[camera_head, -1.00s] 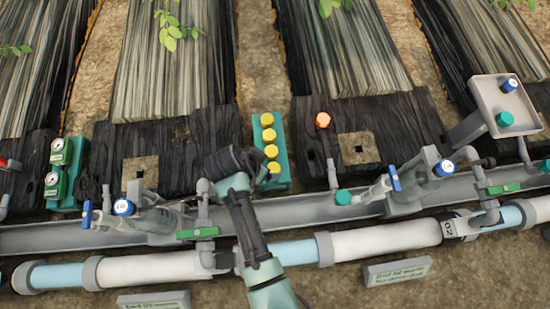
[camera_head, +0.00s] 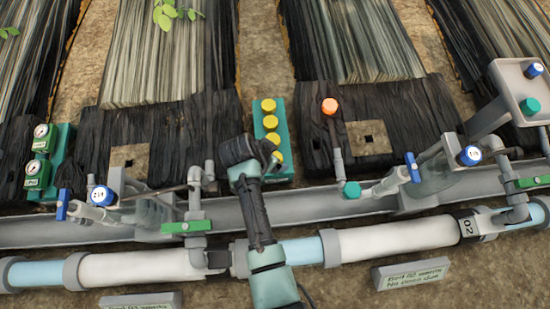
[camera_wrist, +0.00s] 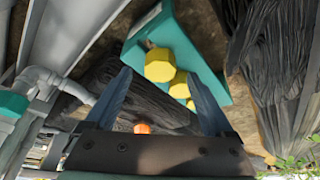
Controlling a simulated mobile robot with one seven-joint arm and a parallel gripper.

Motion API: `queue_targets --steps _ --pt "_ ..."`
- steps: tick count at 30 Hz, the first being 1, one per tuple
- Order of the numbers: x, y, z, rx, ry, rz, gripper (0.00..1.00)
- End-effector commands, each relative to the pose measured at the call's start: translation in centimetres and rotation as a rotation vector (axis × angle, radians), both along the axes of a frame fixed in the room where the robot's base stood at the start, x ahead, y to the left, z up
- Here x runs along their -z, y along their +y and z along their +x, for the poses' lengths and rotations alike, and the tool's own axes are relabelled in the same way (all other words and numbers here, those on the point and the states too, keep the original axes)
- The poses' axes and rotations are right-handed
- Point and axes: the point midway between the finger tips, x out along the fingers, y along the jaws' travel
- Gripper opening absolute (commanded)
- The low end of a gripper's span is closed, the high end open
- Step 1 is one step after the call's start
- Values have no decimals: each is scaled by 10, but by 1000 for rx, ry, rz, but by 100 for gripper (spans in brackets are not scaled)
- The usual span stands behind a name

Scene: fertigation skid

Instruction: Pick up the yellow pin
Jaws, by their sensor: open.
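Several yellow pins stand in a row on a teal block (camera_head: 286,134). The far yellow pin (camera_head: 268,104) and the one in front of it show clearly in the head view; the nearest is partly hidden by my wrist. In the wrist view, a yellow pin (camera_wrist: 159,65) lies beyond and between the fingers, with more yellow behind it on the teal block (camera_wrist: 190,38). My gripper (camera_wrist: 160,95) is open and empty, its two fingers apart and clear of the pins. In the head view my wrist is just in front of the block, and the fingers are hidden.
An orange knob (camera_head: 329,106) stands on a pipe right of the block. A grey channel (camera_head: 330,203) and a white pipe (camera_head: 390,240) run across the front, with green-handled valves (camera_head: 186,226). Gauges on a green block (camera_head: 42,150) are at left; a grey tray (camera_head: 520,85) is at right.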

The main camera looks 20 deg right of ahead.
Motion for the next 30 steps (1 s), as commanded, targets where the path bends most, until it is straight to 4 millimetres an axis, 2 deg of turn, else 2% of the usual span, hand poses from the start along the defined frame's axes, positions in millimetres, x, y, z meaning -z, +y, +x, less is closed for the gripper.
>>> queue_targets --steps 1,4,14,27,29,30 --pt "13 -1 1 1 -1 1 88" --pt "23 -5 4 2 -1 0 88" --pt "24 -8 5 1 0 0 88" --pt "24 -8 5 1 0 0 8" --pt "24 -8 5 1 0 0 0" --pt "24 -8 5 1 0 0 0"
